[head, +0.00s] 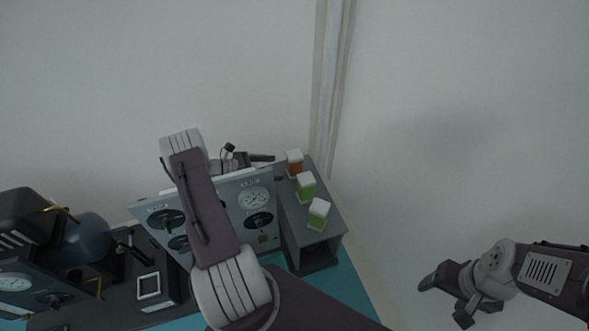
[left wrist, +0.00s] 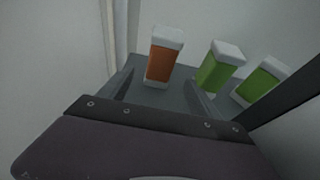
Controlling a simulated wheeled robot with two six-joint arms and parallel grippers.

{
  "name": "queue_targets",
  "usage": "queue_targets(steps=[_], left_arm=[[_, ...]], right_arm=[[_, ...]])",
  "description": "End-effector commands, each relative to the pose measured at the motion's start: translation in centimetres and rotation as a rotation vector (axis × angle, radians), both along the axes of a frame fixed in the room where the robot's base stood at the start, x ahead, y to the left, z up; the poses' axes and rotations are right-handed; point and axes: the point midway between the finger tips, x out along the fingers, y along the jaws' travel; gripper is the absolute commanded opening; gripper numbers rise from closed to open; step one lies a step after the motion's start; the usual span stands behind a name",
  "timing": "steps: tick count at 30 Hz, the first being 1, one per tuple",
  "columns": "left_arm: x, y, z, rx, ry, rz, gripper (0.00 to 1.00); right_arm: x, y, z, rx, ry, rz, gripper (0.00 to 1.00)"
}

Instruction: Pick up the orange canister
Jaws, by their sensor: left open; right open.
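The orange canister (head: 295,163), with a white lid, stands upright at the far end of a grey shelf unit's top (head: 312,233) in the head view. In the left wrist view the orange canister (left wrist: 163,62) appears just ahead of the jaws, roughly between the two fingers. My left gripper (head: 269,167) is open and empty, just left of the canister; whether a finger touches it I cannot tell. My arm hides part of the gripper. My right gripper (head: 447,299) is open and empty at the lower right, far from the shelf.
Two green canisters with white lids, a middle one (head: 306,187) and a near one (head: 319,214), stand in line with the orange one. A grey instrument panel (head: 262,200) with dials is left of the shelf. A wall with a pipe (head: 331,80) rises behind.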

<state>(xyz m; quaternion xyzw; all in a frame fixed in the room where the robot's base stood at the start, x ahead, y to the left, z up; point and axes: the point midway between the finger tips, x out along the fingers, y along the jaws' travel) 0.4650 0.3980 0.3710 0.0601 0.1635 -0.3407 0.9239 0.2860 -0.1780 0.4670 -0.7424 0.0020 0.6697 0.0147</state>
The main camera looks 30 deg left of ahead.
Motion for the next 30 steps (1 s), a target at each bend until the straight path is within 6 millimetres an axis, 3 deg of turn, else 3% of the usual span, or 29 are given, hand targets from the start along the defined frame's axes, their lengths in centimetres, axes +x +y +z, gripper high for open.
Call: queue_targets(steps=[8,12,18,22,29,30], left_arm=[[2.4,-2.1,-1.6,0.001,-0.001,-0.004,0.73],[3.0,-2.5,-1.4,0.001,-0.001,0.0,0.73],[5.4,-4.6,-3.0,0.001,-0.001,-0.004,0.73],[6.4,-5.5,-3.0,0.001,-0.001,-0.003,0.73],[6.6,-5.5,-2.7,0.0,0.0,0.001,0.73],[6.6,-5.5,-2.7,0.0,0.0,0.0,0.62]], right_arm=[[0.0,0.0,-2.6,0.0,0.0,0.0,0.69],[0.0,0.0,-2.8,0.0,0.0,0.0,0.69],[0.0,0.0,-6.3,0.0,0.0,0.0,0.69],[0.0,0.0,-6.8,0.0,0.0,0.0,0.69],[0.0,0.0,-6.6,0.0,0.0,0.0,0.69],[0.0,0.0,-6.6,0.0,0.0,0.0,0.69]])
